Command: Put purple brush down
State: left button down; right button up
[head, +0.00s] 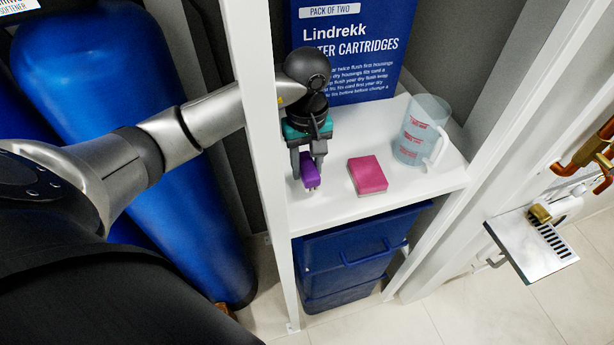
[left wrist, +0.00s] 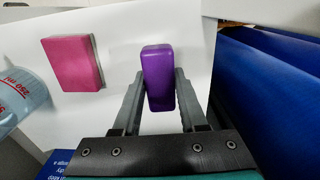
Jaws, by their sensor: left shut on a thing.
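The purple brush (head: 309,171) is between the fingers of my left gripper (head: 308,176), over the left part of the white shelf (head: 350,208). In the left wrist view the purple brush (left wrist: 158,78) sits between both fingers of the left gripper (left wrist: 158,90), which is shut on it. The brush is upright in the head view, with its lower end close to the shelf surface. I cannot tell whether it touches the shelf. My right gripper is not in view.
A pink block (head: 367,174) and a clear measuring jug (head: 422,131) stand to the right on the shelf. A blue cartridge box (head: 350,50) stands behind. A white post (head: 262,120) is left of the gripper. A blue bin (head: 345,258) is below, and blue tanks (head: 110,75) are at left.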

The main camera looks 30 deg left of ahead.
aim_at(307, 165)
pick_arm(q)
jog(key=shift+f, duration=2.15)
jog(key=shift+f, duration=0.1)
jog(key=shift+c, duration=2.2)
grip_release()
notch_tip(307, 165, up, 12)
jog(key=shift+r+b, duration=0.15)
jog(key=shift+b, duration=0.4)
